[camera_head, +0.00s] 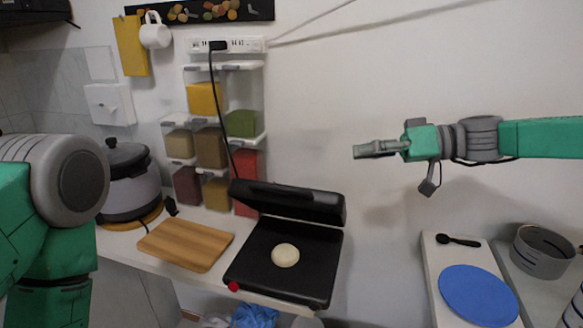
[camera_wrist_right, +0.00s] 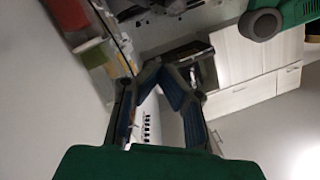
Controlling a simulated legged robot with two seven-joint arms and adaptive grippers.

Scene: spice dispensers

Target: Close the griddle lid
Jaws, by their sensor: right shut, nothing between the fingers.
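The black griddle (camera_head: 268,272) lies on the white counter with a round pale patty (camera_head: 285,255) on its lower plate. Its lid (camera_head: 290,200) is raised and tilted back at the rear. My right gripper (camera_head: 360,152) is shut and empty, up in the air to the right of the griddle and higher than its lid, apart from it. The right wrist view shows the fingers (camera_wrist_right: 152,65) meeting at the tips with nothing between them. My left arm shows at the left edge; its gripper is not visible.
A wooden board (camera_head: 186,244) and a rice cooker (camera_head: 130,180) stand left of the griddle. Clear spice dispensers (camera_head: 212,148) hang behind, and a black cable runs down to the griddle. At right are a blue plate (camera_head: 478,294), a black spoon (camera_head: 458,240) and a grey pot (camera_head: 542,252).

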